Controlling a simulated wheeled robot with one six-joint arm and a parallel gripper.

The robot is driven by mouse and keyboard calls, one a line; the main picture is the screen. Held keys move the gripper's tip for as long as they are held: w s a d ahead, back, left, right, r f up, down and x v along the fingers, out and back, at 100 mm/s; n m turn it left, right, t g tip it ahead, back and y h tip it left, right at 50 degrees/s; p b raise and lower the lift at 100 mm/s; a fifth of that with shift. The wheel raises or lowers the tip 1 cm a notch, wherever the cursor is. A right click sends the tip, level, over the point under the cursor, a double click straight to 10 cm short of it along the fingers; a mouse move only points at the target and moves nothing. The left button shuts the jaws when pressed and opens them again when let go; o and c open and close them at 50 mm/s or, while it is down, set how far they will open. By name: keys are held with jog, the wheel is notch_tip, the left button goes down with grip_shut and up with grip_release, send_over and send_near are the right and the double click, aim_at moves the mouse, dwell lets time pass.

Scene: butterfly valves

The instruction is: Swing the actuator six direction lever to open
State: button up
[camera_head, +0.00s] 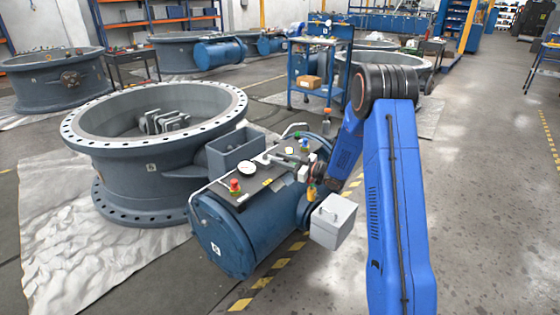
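The blue cylindrical actuator (222,238) lies beside the large grey valve ring, with a small white label on its end cap whose number I cannot read surely. Its dark top panel (258,187) carries a round gauge (246,168), a red button (235,185) and grey fittings with a bar-like handle (285,158). A small red-and-yellow part (311,191) stands at the panel's right edge. I cannot tell surely which part is the direction lever. My gripper (312,176) is at the panel's right side, close to these fittings. Its fingers are small and partly hidden, so contact and opening are unclear.
The grey flanged valve ring (135,165) stands left of the actuator. A light grey box (333,220) juts out at the actuator's right. A blue workbench cart (318,68) stands behind. Open concrete floor (490,200) lies to the right.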

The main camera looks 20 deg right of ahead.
jog(key=shift+s+d, duration=0.1)
jog(key=v, duration=1.7)
jog(key=shift+s+r, duration=0.1)
grip_shut()
jog(key=s+a+f+n+t+h, duration=0.25)
jog(key=a+n, duration=0.75)
jog(key=n, duration=0.5)
jog(key=shift+t+h, duration=0.35)
jog(key=x, duration=0.3)
jog(key=d+x, duration=0.1)
jog(key=x, duration=0.3)
jog(key=w+r+x, duration=0.1)
jog(key=x, duration=0.2)
jog(key=shift+w+d, duration=0.15)
jog(key=shift+d, duration=0.15)
jog(key=shift+w+d+r, duration=0.1)
jog(key=shift+w+d, duration=0.45)
jog(key=shift+w, duration=0.15)
